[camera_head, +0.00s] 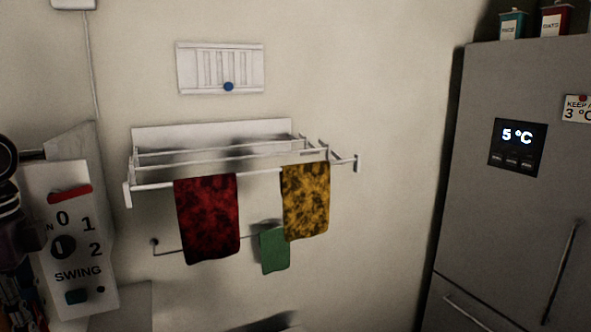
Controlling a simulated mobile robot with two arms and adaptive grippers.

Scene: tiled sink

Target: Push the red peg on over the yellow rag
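The yellow rag (306,201), mottled with dark patches, hangs over the front bar of a white wall rack (160,185), near its right end. I cannot make out a red peg on the rag or on the rack. A dark red mottled cloth (207,219) hangs on the same bar, left of the yellow rag with a gap between them. Neither of my grippers can be made out in this view.
A green cloth (274,250) hangs on a lower thin rail, partly behind the yellow rag. A white control box (78,245) and dark cluttered shapes stand at the left. A grey fridge (500,220) fills the right. Bare wall lies between rack and fridge.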

